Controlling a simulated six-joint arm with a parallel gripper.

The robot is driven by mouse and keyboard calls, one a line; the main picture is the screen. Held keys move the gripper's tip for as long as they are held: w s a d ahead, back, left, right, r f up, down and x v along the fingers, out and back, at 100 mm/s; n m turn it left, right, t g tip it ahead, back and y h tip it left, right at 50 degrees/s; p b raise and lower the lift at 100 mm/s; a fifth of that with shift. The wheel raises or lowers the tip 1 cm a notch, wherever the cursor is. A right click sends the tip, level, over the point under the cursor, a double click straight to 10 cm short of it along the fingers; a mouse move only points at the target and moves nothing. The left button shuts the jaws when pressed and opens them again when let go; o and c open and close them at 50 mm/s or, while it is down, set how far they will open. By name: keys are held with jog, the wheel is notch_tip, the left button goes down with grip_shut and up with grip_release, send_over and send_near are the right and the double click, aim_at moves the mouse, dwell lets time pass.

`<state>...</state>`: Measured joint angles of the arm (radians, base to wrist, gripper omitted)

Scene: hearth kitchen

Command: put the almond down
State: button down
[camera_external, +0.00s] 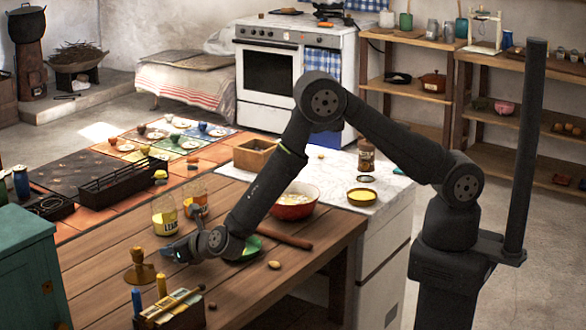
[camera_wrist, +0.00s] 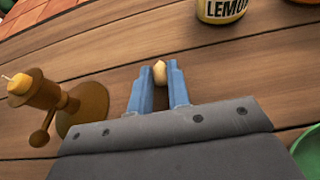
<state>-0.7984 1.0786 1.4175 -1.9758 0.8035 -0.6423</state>
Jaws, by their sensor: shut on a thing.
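The almond (camera_wrist: 160,71) is a small pale tan thing between the blue fingertips of my gripper (camera_wrist: 160,76) in the wrist view. The fingers are shut on it. In the external view my gripper (camera_external: 170,252) is low over the wooden table, between the lemon jar and the wooden candle holder. The almond cannot be made out in that view. I cannot tell whether it touches the table (camera_external: 110,235).
A yellow-labelled lemon jar (camera_external: 164,216) stands beyond my gripper. A green bowl (camera_external: 246,248) is on the right, near a rolling pin (camera_external: 285,236). Bare planks lie around the fingers.

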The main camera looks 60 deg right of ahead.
jog(key=shift+f, duration=0.3)
jog(key=c, duration=1.4)
grip_release()
jog(key=shift+o, duration=0.2)
jog(key=shift+r, duration=0.1)
jog(key=shift+s+r, duration=0.15)
jog(key=shift+s, duration=0.1)
jog(key=v, duration=1.1)
jog(key=shift+s, duration=0.25)
jog(key=x, duration=1.2)
jog(key=shift+w+f, duration=0.2)
jog(key=shift+f, duration=0.05)
notch_tip(320, 180, up, 3)
jog(key=shift+s+f, duration=0.1)
jog(key=shift+s, duration=0.05)
jog(key=shift+r, duration=0.55)
